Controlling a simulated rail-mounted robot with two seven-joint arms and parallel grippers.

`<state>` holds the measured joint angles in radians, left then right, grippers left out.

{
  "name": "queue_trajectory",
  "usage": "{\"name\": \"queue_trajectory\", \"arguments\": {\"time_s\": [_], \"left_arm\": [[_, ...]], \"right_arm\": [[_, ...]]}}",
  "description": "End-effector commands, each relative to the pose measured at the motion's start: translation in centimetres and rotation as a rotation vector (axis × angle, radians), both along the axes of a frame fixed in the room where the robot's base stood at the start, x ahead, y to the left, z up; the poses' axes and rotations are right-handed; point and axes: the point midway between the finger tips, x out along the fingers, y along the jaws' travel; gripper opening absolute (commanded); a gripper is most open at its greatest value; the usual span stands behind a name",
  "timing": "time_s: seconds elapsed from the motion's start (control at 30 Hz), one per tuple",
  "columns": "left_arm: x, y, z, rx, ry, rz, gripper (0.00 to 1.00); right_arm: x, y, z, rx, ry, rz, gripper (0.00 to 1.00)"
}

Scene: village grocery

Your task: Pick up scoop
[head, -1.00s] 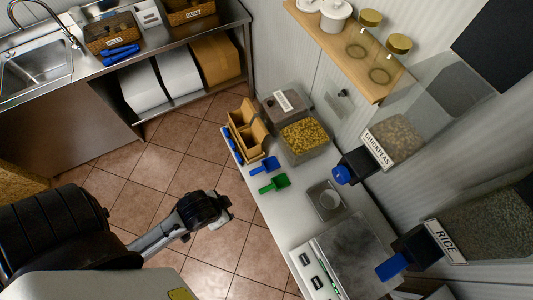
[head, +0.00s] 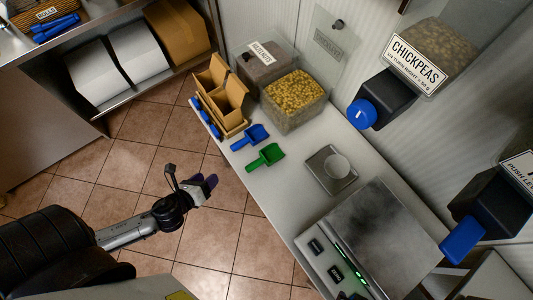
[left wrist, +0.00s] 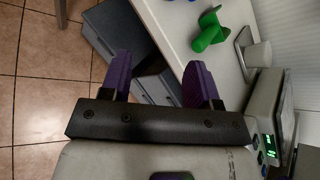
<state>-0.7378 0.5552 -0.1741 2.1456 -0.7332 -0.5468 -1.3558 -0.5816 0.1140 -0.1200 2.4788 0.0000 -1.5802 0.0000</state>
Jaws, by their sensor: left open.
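Two scoops lie on the white counter (head: 275,190) in the head view: a blue scoop (head: 252,137) and, just nearer, a green scoop (head: 266,157). The green scoop also shows in the left wrist view (left wrist: 209,31), ahead of the fingers and to the right. A bit of blue shows at that view's top edge. My left gripper (head: 208,184) is over the floor, left of the counter's edge, apart from both scoops. Its purple fingers (left wrist: 160,82) are spread with nothing between them. My right gripper is not in view.
Behind the scoops stand cardboard boxes (head: 221,92) and a clear bin of yellow food (head: 293,97). A small metal tray with a cup (head: 331,169) and a scale (head: 375,240) are to the right. The chickpeas dispenser (head: 385,98) overhangs the counter.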

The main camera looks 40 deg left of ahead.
Motion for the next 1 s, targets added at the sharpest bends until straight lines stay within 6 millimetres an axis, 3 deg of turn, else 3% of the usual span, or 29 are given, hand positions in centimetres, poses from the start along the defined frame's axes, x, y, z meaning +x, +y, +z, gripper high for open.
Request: {"name": "queue_trajectory", "arguments": {"time_s": [0.2,0.4,0.57,1.0], "left_arm": [[0.3,-2.5,0.0,0.408,-0.093,-0.423,0.56],[0.2,-3.9,0.3,0.621,-0.160,-0.613,0.56],[0.6,-4.4,0.3,0.686,-0.185,-0.667,0.56],[6.2,-5.9,-2.1,0.693,-0.188,-0.672,0.56]], "right_arm": [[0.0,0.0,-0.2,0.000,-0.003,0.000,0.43],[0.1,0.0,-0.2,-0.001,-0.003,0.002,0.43],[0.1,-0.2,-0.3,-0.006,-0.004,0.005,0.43],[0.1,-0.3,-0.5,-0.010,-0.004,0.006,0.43]]}}
